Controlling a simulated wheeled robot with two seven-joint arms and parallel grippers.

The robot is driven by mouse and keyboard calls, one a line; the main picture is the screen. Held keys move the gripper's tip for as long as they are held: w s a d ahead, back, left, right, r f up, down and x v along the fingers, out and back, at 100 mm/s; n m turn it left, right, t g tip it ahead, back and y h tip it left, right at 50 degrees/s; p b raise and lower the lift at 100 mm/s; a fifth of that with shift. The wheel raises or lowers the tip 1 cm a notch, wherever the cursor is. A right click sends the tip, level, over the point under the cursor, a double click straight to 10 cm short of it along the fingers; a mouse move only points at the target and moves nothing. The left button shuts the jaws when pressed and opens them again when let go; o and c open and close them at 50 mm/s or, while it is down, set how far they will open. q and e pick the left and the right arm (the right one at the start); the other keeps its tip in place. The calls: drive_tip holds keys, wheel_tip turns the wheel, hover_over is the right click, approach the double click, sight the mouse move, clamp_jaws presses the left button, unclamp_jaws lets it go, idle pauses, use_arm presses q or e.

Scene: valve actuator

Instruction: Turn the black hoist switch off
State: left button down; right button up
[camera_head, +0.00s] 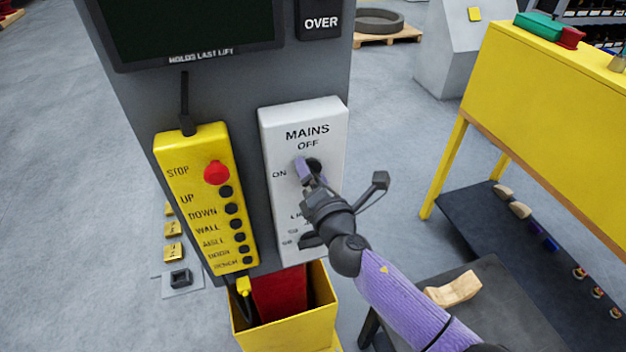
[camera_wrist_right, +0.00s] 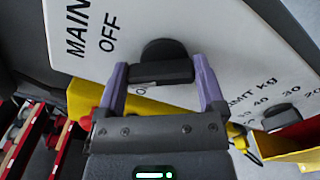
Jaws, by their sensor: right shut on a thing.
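The white MAINS panel (camera_head: 335,125) is on the grey column, with OFF printed above its black switch (camera_head: 313,165) and ON to the left. In the right wrist view the black switch (camera_wrist_right: 165,70) shows as a round base with a raised bar. My right gripper (camera_head: 311,172) is at the switch, its purple fingers on both sides of the bar. In the wrist view the fingertips (camera_wrist_right: 163,75) close on the bar's ends. The gripper partly hides the switch in the head view, and I cannot tell which label it points to. My left gripper is not in view.
A lower black limit knob (camera_wrist_right: 283,118) is on the same panel. A yellow pendant (camera_head: 205,190) with a red STOP button (camera_head: 216,172) hangs to its left. A yellow bin (camera_head: 290,330) stands below.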

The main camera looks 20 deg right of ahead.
drive_tip(key=m, duration=0.3)
drive_tip(key=shift+m+b, duration=0.3)
drive_tip(key=shift+b, duration=0.1)
drive_tip(key=shift+d+m, duration=0.1)
drive_tip(key=shift+m, duration=1.2)
drive_tip(key=o, duration=1)
drive_tip(key=shift+c, duration=0.2)
drive_tip(key=s+b, duration=0.1)
drive_tip(key=s, duration=0.9)
drive_tip(key=shift+d, duration=0.2)
